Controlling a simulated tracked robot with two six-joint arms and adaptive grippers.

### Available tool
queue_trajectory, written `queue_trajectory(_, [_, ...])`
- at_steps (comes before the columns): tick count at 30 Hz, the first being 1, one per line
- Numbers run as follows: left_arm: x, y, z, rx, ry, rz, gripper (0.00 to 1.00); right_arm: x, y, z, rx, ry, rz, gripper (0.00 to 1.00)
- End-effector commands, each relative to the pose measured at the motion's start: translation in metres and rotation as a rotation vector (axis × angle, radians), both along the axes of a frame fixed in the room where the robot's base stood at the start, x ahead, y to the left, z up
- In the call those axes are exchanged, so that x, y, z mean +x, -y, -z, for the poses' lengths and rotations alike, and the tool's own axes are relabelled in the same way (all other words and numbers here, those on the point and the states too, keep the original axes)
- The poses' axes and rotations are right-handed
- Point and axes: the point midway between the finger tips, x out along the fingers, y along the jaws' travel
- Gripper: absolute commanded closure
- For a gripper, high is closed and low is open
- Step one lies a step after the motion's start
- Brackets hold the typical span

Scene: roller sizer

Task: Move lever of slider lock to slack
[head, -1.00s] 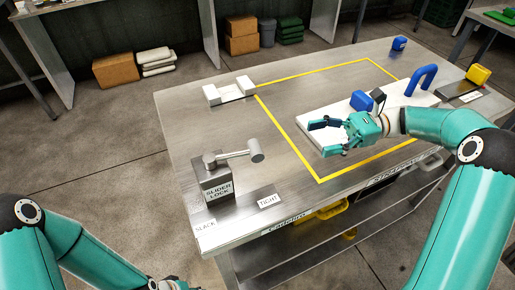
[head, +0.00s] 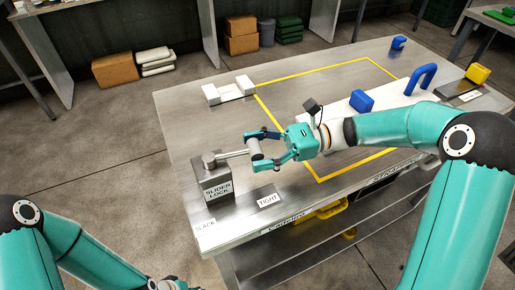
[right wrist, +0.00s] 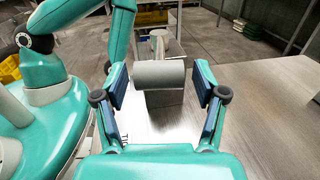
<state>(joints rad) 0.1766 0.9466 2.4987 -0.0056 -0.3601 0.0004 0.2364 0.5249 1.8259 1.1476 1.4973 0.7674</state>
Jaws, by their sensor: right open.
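The slider lock (head: 216,188) is a grey metal block at the table's near left corner. Its lever (head: 232,154) points right in the head view, ending in a grey cylindrical knob (head: 253,150). The knob also shows in the right wrist view (right wrist: 159,74). My right gripper (head: 254,151) is open, with one finger on each side of the knob; gaps show on both sides in the wrist view. The SLACK label (head: 205,224) lies left of the TIGHT label (head: 268,200) on the near edge. My left gripper (head: 168,285) is mostly cut off by the bottom edge.
The table surface behind the lever is clear.

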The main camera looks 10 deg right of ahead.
Motion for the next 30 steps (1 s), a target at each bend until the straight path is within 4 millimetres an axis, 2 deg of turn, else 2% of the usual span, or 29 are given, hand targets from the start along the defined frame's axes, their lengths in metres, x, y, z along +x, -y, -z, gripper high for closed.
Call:
queue_trajectory(6, [-0.0001,0.0,0.0,0.0,0.0,0.0,0.6,-0.0001,0.0001,0.0,0.0,0.0,0.0,0.29])
queue_trajectory(19, [-0.0001,0.0,0.0,0.0,0.0,0.0,0.6,0.0001,0.0004,-0.0001,0.0,0.0,0.001,1.0])
queue_trajectory(30, [-0.0001,0.0,-0.0005,0.0,0.0,0.0,0.6,0.0007,-0.004,-0.0003,0.001,0.0,0.005,1.0])
